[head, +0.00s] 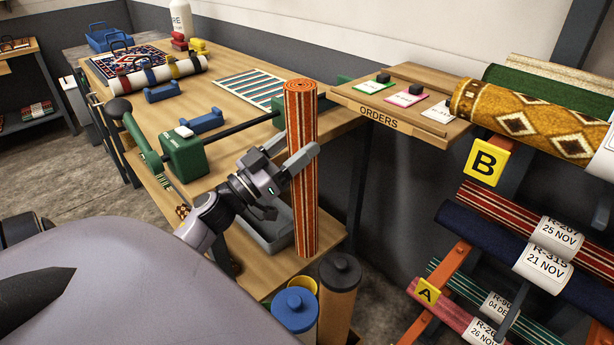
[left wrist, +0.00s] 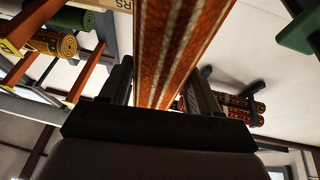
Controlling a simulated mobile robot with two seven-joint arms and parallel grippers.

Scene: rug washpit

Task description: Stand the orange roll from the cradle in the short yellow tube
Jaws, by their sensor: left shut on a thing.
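The orange roll (head: 303,200), striped with dark and pale lines, stands upright in the air in the head view. My left gripper (head: 294,158) is shut on it around its middle. In the left wrist view the roll (left wrist: 178,45) runs between the two fingers of my left gripper (left wrist: 158,95). A short yellow tube (head: 306,284) shows only in part below the roll's lower end, behind a blue-lidded container (head: 295,308). The roll's lower end looks apart from it, above its rim. My right gripper is not in view.
A brown tube with a black lid (head: 339,290) stands right beside the yellow one. A grey tray (head: 268,235) sits on the lower shelf behind the roll. The wooden table (head: 225,95) carries blue cradles (head: 202,122) and a green winder (head: 185,157). A rug rack stands at right.

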